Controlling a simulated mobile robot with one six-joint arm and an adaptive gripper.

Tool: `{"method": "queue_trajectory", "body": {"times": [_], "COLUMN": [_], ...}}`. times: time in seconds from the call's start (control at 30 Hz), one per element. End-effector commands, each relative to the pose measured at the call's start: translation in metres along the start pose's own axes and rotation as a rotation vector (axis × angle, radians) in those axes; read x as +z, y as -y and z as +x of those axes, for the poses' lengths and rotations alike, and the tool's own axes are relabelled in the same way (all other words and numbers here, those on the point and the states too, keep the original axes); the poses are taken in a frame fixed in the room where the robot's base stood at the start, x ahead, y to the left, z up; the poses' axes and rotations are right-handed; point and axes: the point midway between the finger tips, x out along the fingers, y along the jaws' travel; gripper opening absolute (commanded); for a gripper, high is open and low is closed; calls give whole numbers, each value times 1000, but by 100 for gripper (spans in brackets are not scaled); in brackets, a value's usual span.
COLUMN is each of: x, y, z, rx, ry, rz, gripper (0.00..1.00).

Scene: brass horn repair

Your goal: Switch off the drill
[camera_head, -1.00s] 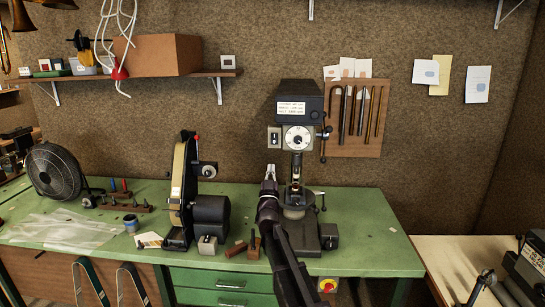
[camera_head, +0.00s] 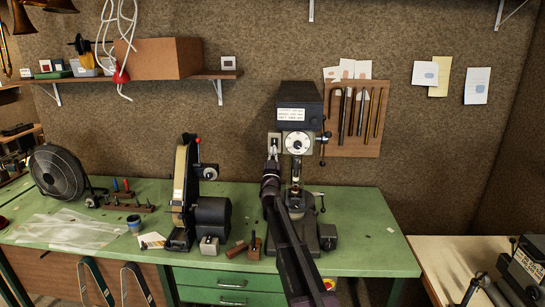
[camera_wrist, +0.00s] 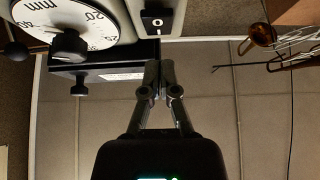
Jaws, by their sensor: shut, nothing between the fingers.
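The drill (camera_head: 298,97) is a dark bench drill press standing on the green bench, with a round white dial (camera_head: 297,143) on its front. A small switch plate (camera_head: 274,138) sits left of the dial. In the wrist view the switch (camera_wrist: 157,22) is a black rocker with a white circle and line, on a pale panel. My gripper (camera_head: 273,150) is shut and empty, pointing up just below the switch plate. In the wrist view my gripper's fingertips (camera_wrist: 159,68) are together below the switch, with a visible gap in the picture. Whether the drill spins is unclear.
A belt grinder (camera_head: 183,190) stands to the left on the green bench (camera_head: 370,235). A feed lever (camera_head: 324,143) is right of the drill head. A tool board (camera_head: 357,140) hangs behind. A red-and-yellow button (camera_head: 329,284) is low at the bench front, partly hidden.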

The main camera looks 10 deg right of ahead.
Motion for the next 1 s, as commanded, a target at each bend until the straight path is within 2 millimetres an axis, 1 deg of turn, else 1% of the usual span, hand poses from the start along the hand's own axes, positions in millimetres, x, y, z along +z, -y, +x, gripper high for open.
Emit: {"method": "queue_trajectory", "body": {"times": [0.03, 0.23, 0.77, 0.87, 1.0], "x": [9, 20, 22, 24, 29], "y": [1, 1, -1, -5, -17], "z": [6, 16, 19, 20, 24], "rx": [0, 0, 1, 5, 15], "ry": [0, 0, -1, -7, -30], "rz": [0, -1, -1, -3, -10], "gripper": [0, 0, 0, 0, 0]}}
